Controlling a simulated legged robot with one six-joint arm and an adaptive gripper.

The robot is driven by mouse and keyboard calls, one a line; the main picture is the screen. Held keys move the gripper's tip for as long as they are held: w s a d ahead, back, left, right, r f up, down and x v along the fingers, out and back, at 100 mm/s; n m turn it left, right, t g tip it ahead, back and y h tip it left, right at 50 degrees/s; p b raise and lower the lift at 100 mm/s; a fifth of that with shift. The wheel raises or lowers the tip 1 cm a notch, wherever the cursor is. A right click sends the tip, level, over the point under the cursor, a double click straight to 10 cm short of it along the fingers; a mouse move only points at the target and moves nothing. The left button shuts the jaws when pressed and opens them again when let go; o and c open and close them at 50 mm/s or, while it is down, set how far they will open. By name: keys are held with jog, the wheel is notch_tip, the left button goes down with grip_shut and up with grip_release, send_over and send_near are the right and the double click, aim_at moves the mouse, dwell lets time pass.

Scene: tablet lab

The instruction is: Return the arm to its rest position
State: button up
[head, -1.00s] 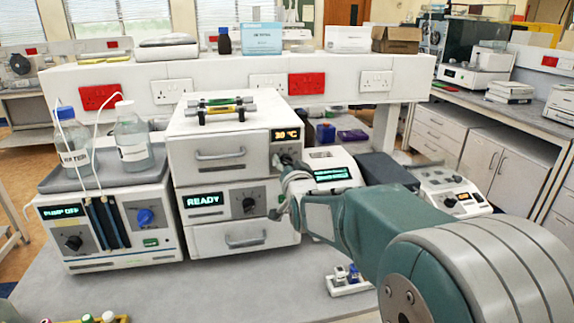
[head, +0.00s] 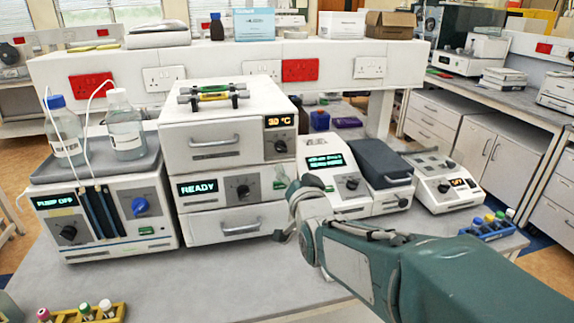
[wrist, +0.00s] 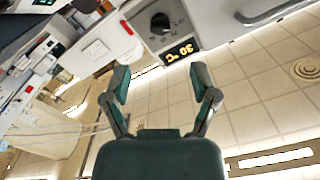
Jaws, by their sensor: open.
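My teal arm reaches in from the lower right of the head view. My gripper (head: 284,205) is at its far end, in front of the right side of the white stacked instrument (head: 228,150). The arm hides part of the gripper there. In the wrist view, my gripper (wrist: 160,82) has its two teal fingers spread apart, with nothing between them. The instrument's 30 °C display (wrist: 180,50) shows just above the fingers, with ceiling tiles behind.
The pump unit (head: 105,215) carries two bottles at left. White bench instruments (head: 337,175) stand beyond the arm at right. A vial rack (head: 490,228) sits near the bench's right end, and a yellow rack (head: 75,318) at the front left. The grey bench front is mostly clear.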

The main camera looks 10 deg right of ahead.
jog(key=shift+s, duration=0.4)
jog(key=s+f+n+g, duration=0.2)
jog(key=s+f+g, duration=0.1)
jog(key=s, duration=0.5)
jog(key=s+f+n+g, duration=0.2)
jog(key=s+g, duration=0.3)
jog(key=s, duration=0.3)
jog(key=s+f+n+g, duration=0.1)
jog(key=s+f+g, duration=0.3)
jog(key=s, duration=0.4)
jog(key=shift+s+f+n, duration=0.15)
jog(key=shift+s+n, duration=0.25)
